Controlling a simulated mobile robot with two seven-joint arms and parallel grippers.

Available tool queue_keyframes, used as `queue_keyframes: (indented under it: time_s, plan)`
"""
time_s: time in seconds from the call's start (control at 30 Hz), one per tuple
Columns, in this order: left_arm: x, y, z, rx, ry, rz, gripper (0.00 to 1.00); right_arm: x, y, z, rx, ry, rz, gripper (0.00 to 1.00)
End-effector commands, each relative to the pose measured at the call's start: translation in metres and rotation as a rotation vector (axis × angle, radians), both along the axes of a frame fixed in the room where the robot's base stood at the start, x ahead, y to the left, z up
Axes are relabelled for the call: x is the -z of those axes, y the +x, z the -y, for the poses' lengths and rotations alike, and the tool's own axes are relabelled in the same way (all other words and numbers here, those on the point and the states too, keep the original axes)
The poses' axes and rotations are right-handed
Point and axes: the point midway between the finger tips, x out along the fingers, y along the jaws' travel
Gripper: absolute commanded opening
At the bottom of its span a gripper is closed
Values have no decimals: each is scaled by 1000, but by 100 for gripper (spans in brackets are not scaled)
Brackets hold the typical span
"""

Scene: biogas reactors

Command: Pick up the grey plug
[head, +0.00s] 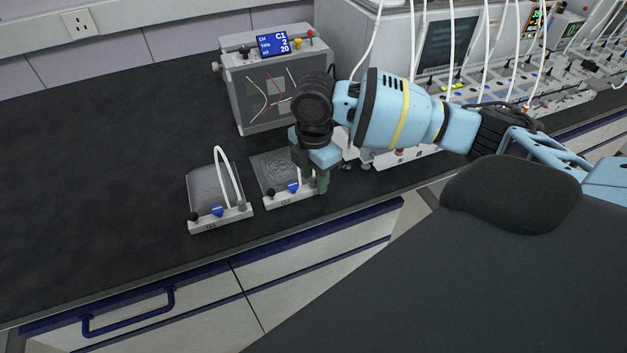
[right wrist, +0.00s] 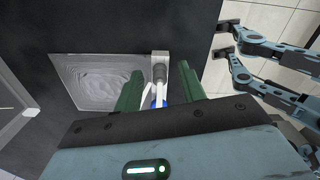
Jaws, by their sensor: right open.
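My right gripper (head: 312,178) is open above the right end of the second bag module (head: 292,197), pointing down. In the right wrist view its two green fingers (right wrist: 160,82) stand on either side of a small grey plug (right wrist: 160,72) on the module's white strip (right wrist: 160,57). I see gaps between the plug and the fingers; contact cannot be told. In the head view the gripper hides this plug. A similar grey plug (head: 242,206) sits at the right end of the first module (head: 220,218). My left gripper is not identifiable in either view.
Each module has a clear bag, a white tube and a blue knob (head: 217,211). A grey box with a display (head: 272,43) stands behind them. Tube-connected equipment (head: 450,45) is at the back right. The black bench (head: 90,170) is clear on the left.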

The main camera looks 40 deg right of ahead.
Motion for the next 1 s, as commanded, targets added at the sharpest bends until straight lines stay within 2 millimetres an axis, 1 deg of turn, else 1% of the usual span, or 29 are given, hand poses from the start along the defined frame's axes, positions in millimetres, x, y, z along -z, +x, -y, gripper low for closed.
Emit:
queue_keyframes:
  time_s: [0.17,0.27,0.4,0.47,0.5,0.83,1.0]
  plan:
    - [1,0,0,-1,0,-2,39,0,0,0,0,0,1,40]
    - [1,-1,0,-1,0,-4,39,-1,0,0,0,0,1,29]
    - [2,-2,0,0,1,-7,39,-1,0,0,0,0,1,10]
    - [3,-2,0,0,1,-7,39,-1,0,0,0,0,1,2]
    - [3,-2,0,0,1,-8,39,-1,0,0,0,0,1,0]
    - [2,-2,0,-1,0,-7,39,-3,0,0,0,1,2,0]
    - [1,-1,0,-1,1,-4,39,-14,1,-1,-1,1,3,0]
